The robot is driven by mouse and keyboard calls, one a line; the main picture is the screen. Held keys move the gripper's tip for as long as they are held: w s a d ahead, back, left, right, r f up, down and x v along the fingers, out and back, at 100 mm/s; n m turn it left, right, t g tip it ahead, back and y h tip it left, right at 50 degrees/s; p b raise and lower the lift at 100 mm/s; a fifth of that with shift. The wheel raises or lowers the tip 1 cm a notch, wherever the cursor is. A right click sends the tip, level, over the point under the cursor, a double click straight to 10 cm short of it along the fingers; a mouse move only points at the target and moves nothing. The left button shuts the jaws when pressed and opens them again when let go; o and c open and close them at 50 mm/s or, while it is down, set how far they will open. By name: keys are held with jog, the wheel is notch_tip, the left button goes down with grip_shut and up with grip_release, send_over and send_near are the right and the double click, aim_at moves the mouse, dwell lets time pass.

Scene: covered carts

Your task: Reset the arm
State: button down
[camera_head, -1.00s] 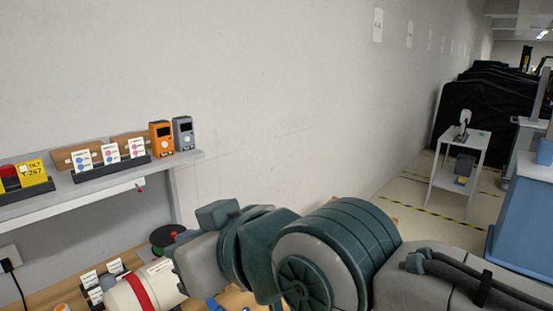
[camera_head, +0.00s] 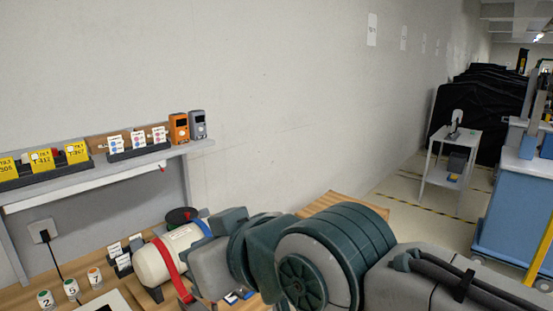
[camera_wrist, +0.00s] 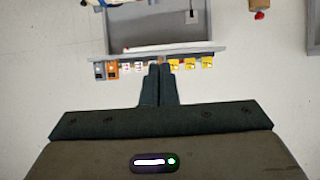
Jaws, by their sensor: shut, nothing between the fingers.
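My gripper (camera_wrist: 158,70) shows in the wrist view with its two fingers side by side and touching. It is shut and nothing is between the fingers. In that view its tips lie in front of the shelf edge, over the row of cards and tags. In the head view my arm reaches from the lower right to the lower middle, over the workbench (camera_head: 345,208). My gripper itself cannot be made out in the head view.
A wall shelf (camera_head: 110,174) holds yellow tags (camera_head: 76,152), cards, an orange device (camera_head: 179,128) and a grey device (camera_head: 198,125). Below, a cream cylinder (camera_head: 155,262) with a red strap lies on the bench near my arm. A white cart (camera_head: 451,156) and blue cabinet (camera_head: 512,207) stand right.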

jog(key=w+d+f+m+g+h, duration=0.2)
jog(key=w+d+f+m+h, duration=0.3)
jog(key=d+f, duration=0.6)
jog(key=s+d+f+m+g+h, duration=0.4)
jog(key=d+f+g, duration=0.1)
jog(key=d+f, duration=0.85)
notch_tip(320, 180, down, 11)
jog(key=b, duration=1.1)
jog(key=shift+a+t, duration=0.35)
jog(key=shift+t, duration=0.05)
jog(key=shift+r, duration=0.15)
